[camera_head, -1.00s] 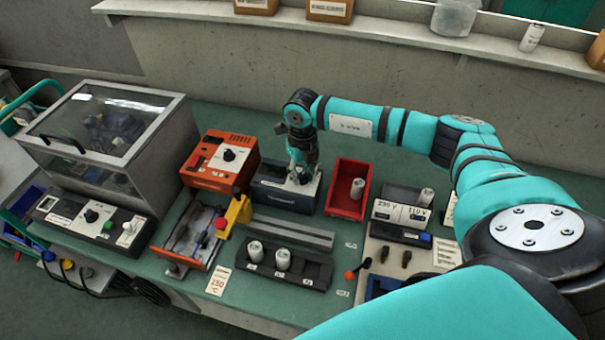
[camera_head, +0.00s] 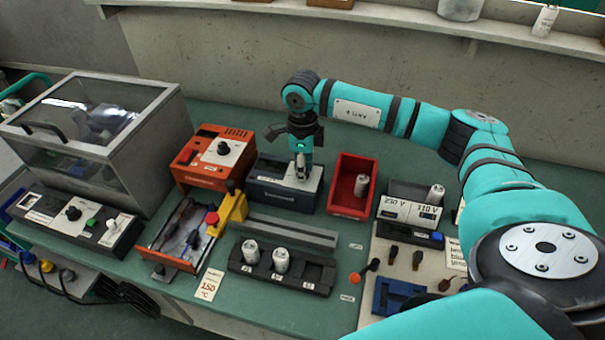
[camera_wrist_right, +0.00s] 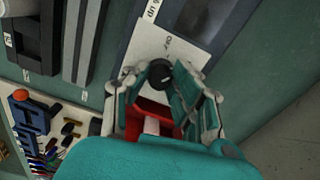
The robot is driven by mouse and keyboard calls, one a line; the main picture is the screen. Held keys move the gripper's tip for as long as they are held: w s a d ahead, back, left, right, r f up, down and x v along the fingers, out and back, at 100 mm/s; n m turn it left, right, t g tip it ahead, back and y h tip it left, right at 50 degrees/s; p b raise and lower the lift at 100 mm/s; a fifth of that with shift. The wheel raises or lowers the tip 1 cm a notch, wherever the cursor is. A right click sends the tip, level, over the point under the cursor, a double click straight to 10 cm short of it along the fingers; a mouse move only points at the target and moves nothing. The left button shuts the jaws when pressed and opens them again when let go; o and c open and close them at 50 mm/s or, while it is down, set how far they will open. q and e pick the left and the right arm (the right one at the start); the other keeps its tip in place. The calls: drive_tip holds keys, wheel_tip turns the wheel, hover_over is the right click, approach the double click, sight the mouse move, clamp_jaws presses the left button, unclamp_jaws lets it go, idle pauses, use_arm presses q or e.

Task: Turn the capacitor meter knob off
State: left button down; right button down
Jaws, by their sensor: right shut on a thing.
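The capacitor meter (camera_head: 268,190) is a dark blue-grey box with a pale top panel, standing mid-bench between the orange unit and the red bin. My right gripper (camera_head: 302,173) reaches down onto the right part of its top. In the right wrist view, the meter's black knob (camera_wrist_right: 160,73) sits on the pale panel close to an "OFF" mark. My right gripper's fingers (camera_wrist_right: 163,82) are at both sides of the knob and shut on it. The gripper hides part of the panel, and the knob's exact pointing direction is hard to read. My left gripper is not in view.
An orange unit (camera_head: 200,174) with its own knob stands left of the meter, and a red bin (camera_head: 340,200) stands close on its right. A black rack (camera_head: 312,274) with white capacitors lies in front. A clear-lidded box (camera_head: 95,150) stands far left.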

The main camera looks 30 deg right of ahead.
drive_tip(key=n+b, duration=0.2)
drive_tip(key=n, duration=0.2)
drive_tip(key=shift+f+b, duration=0.1)
drive_tip(key=shift+b, duration=0.3)
drive_tip(key=shift+n+b, duration=0.7)
drive_tip(key=shift+n, duration=0.9)
drive_tip(key=shift+r, duration=0.2)
drive_tip(key=c, duration=1.1)
unclamp_jaws()
wheel_tip(320, 180, up, 12)
